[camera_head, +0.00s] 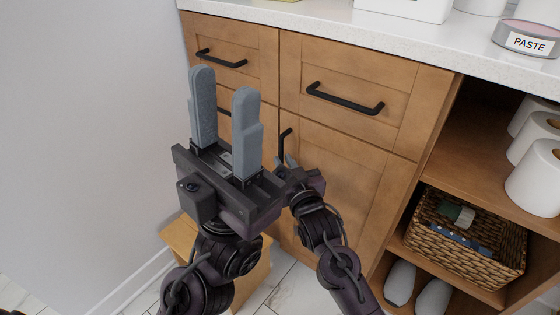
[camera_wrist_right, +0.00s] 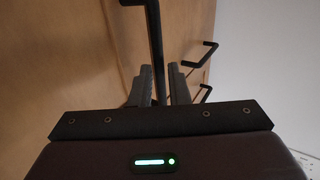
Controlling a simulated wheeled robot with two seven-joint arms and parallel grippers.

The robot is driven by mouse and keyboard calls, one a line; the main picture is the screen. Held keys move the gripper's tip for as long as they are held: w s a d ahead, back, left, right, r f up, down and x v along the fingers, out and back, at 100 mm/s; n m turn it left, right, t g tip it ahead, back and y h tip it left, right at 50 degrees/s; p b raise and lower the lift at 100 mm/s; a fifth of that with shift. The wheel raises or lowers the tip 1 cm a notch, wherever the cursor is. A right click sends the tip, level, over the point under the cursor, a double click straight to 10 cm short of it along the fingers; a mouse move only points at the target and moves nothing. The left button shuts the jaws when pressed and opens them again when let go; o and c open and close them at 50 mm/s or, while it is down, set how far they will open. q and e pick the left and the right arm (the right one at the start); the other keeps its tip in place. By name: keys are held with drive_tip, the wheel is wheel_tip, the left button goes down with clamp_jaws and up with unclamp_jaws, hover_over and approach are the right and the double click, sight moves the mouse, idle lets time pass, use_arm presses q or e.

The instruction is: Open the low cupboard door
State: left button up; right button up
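The low cupboard door (camera_head: 345,190) is a wooden panel below a drawer, and it looks closed. Its black vertical handle (camera_head: 285,144) is at the door's left side, its lower part hidden by my right gripper (camera_head: 287,162). In the right wrist view the handle (camera_wrist_right: 156,45) runs down between the two grey fingers of my right gripper (camera_wrist_right: 160,86), which sit close on either side of it. My left gripper (camera_head: 225,125) is open and empty, fingers pointing up, nearer the camera and in front of the left cabinet section.
Drawers with black handles (camera_head: 345,98) are above and left. A pale countertop (camera_head: 420,48) overhangs them. Open shelves at right hold paper rolls (camera_head: 535,178) and a wicker basket (camera_head: 468,236). A wooden stool (camera_head: 180,238) stands below my left gripper. A wall closes the left side.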

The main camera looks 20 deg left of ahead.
drive_tip(key=shift+b+x, duration=0.35)
drive_tip(key=shift+x, duration=1.1)
clamp_jaws()
